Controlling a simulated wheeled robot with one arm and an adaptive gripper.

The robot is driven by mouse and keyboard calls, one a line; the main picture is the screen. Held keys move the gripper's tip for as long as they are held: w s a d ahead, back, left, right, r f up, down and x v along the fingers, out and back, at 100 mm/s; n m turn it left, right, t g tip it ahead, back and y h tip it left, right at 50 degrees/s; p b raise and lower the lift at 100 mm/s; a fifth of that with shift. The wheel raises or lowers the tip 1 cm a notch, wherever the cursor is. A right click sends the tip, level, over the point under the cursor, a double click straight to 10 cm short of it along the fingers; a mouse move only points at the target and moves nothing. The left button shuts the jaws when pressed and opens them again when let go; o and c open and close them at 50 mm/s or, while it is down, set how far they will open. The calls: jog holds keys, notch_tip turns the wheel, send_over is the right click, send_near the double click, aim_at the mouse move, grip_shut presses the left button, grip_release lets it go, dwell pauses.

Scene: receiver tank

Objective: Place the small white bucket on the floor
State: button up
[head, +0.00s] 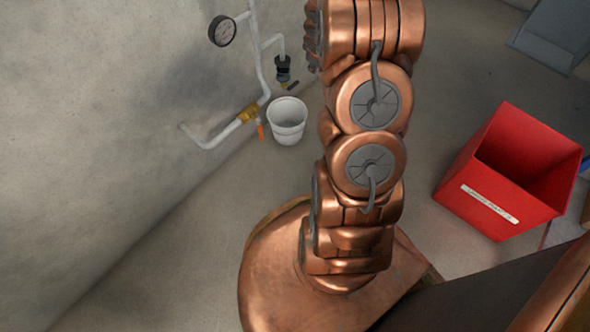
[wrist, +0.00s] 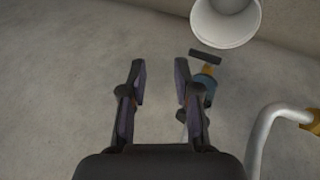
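The small white bucket (head: 287,120) is close to the wall, beside the pipe and its valves. Its open top faces up in the head view, and it looks empty. I cannot tell for sure whether it rests on the floor or hangs. In the wrist view the bucket (wrist: 226,22) is at the top right, partly cut off by the frame edge. My gripper (wrist: 160,72) is open, with nothing between its two fingers. The bucket is beyond the fingertips and to their right, apart from them. In the head view my gripper is out of frame.
A white pipe (head: 262,75) runs along the wall with a round gauge (head: 222,31) and a brass valve (head: 248,112). The pipe (wrist: 258,140) is near the fingers' right side. A red bin (head: 510,170) stands on the right. The floor (head: 190,235) along the wall is clear.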

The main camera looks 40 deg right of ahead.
jog(key=s+a+r+m+g, duration=0.3)
jog(key=s+a+r+g, duration=0.1)
jog(key=s+a+r, duration=0.85)
jog(key=s+a+r+g+y, duration=0.1)
jog(key=s+a+r+g, duration=0.1)
jog(key=s+a, duration=0.8)
jog(key=s+a+r+g+y, duration=0.2)
jog(key=s+a, duration=0.9)
jog(key=shift+s+a+m, duration=0.15)
jog(key=shift+s+m, duration=0.1)
jog(key=shift+m, duration=0.05)
jog(key=shift+r, duration=0.15)
